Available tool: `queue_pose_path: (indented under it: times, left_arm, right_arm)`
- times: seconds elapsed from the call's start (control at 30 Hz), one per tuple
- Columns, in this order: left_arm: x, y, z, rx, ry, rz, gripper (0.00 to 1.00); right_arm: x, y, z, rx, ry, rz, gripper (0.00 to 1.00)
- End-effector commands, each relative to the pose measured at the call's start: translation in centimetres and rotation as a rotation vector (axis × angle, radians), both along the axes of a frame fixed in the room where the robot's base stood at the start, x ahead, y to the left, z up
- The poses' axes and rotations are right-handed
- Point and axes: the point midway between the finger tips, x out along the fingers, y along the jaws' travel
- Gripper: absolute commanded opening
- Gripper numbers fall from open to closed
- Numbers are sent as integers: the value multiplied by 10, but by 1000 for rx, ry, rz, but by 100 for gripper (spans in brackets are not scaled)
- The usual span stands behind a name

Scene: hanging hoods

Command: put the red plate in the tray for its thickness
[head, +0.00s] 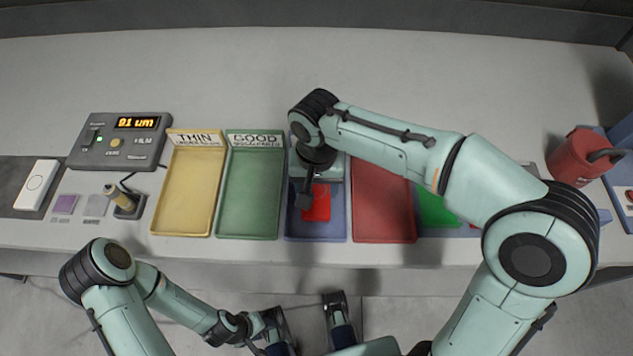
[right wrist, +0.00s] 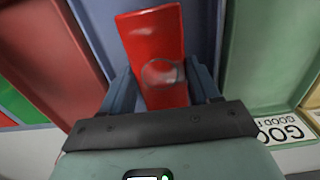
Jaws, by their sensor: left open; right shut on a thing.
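The red plate (head: 319,206) is a flat rectangle with a shiny spot in the right wrist view (right wrist: 153,45). My right gripper (head: 308,194) is shut on it, its fingers on either side of the plate. The plate is over the blue tray (head: 315,238); I cannot tell whether it touches the tray floor. My right arm hides that tray's label. The yellow tray (head: 187,195) is marked THIN and the green tray (head: 250,195) GOOD. A red tray (head: 384,205) is to the right. My left gripper (head: 306,318) is open and empty in front of the bench.
A grey gauge (head: 120,141) at left shows what looks like 91 um, with its probe (head: 122,201) below it. A white device (head: 36,186) lies further left. A green piece (head: 437,210) and a red container (head: 580,157) are at right. The back of the bench is clear.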

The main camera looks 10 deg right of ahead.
Motion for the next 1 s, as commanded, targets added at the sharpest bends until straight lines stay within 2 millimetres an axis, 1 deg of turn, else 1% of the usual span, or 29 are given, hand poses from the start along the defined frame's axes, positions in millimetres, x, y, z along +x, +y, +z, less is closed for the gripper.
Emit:
queue_pose_path:
  times: [0.07,0.1,0.17,0.2,0.5,0.57,0.67,1.0]
  left_arm:
    - [0,0,-2,0,0,0,43]
    - [0,0,-2,0,0,0,43]
    - [0,0,-1,0,0,0,43]
    - [0,0,-1,0,0,0,43]
    - [1,0,-1,1,-3,1,43]
    - [2,0,1,1,-6,1,43]
    - [1,0,4,-1,-1,0,43]
    - [-6,0,21,-4,24,-5,43]
  right_arm:
    - [0,0,-2,0,0,0,25]
    - [0,0,-2,0,0,0,64]
    - [0,0,-2,0,0,0,84]
    - [0,0,-2,0,0,0,91]
    - [0,0,-2,0,0,0,91]
    - [0,0,1,1,-1,0,91]
    - [0,0,15,1,-2,0,91]
    - [1,0,92,3,-5,0,91]
